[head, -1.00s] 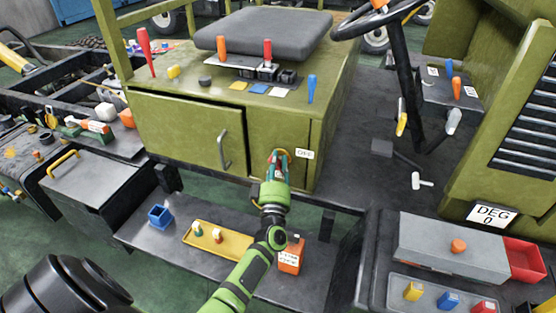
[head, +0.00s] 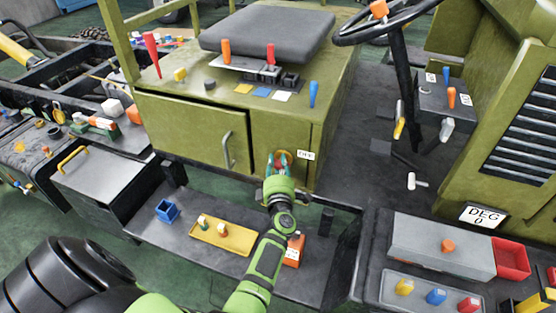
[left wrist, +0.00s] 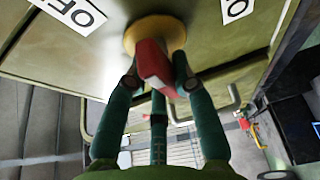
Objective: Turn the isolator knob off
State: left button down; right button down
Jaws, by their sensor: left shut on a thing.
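The isolator knob (left wrist: 153,66) is a red bar-shaped grip on a round yellow base (left wrist: 148,32), set in the green panel below the seat. My left gripper (left wrist: 158,76) is shut on the red grip, with dark green fingers on both sides of it. In the head view the left gripper (head: 280,166) covers most of the knob, and a little of the yellow base (head: 287,154) shows behind the fingers. A white label (head: 305,155) is right of the knob. In the wrist view, one label reads OF, cut off, and another shows O. The right gripper is not in view.
A cabinet door with a handle (head: 227,150) is left of the knob. Below are a step with a yellow tray (head: 238,240), a blue box (head: 167,211) and an orange container (head: 294,250). A grey box (head: 440,243) stands at the right.

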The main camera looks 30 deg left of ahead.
pick_arm(q)
jog(key=shift+f+n, duration=0.1)
jog(key=shift+n, duration=0.2)
dwell(0.4)
jog(key=c, duration=1)
grip_release()
jog(key=shift+a, duration=0.1)
jog(key=shift+c, duration=0.2)
